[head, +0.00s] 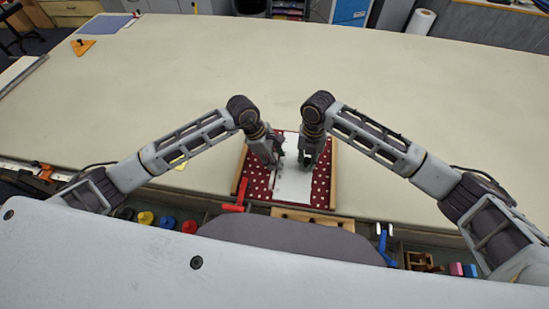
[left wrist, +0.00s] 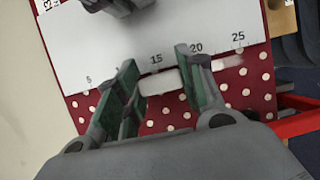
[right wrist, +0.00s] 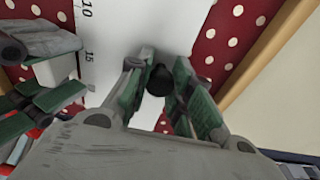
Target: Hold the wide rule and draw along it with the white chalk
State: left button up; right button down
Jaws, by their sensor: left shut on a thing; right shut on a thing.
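The wide rule (head: 293,187) is a white plate with black numbers, flat on a red, white-dotted surface (head: 321,190). Its scale shows in the left wrist view (left wrist: 120,45). My left gripper (head: 277,162) is shut on a pale raised grip (left wrist: 157,82) at the rule's scale edge. My right gripper (head: 305,163) is close beside it, over the rule. In the right wrist view its fingers are shut on a piece with a dark round end (right wrist: 160,80), seemingly the chalk's holder. White chalk itself is hidden, so I cannot tell whether a tip touches the surface.
Wooden strips (head: 334,175) edge the dotted surface. A red clamp-like tool (head: 233,208) is at its near left, a blue one (head: 384,243) at the near right. Tools and jars fill a trough along the table's front. The pale table (head: 400,100) beyond is largely clear.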

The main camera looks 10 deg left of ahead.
pick_arm(q)
jog(key=shift+w, duration=0.45)
jog(key=shift+w, duration=0.1)
jog(key=shift+w, duration=0.3)
jog(key=shift+w, duration=0.2)
jog(key=shift+w, duration=0.75)
jog(key=shift+w, duration=0.3)
jog(key=shift+w, duration=0.75)
jog(key=shift+w, duration=0.35)
dwell(0.4)
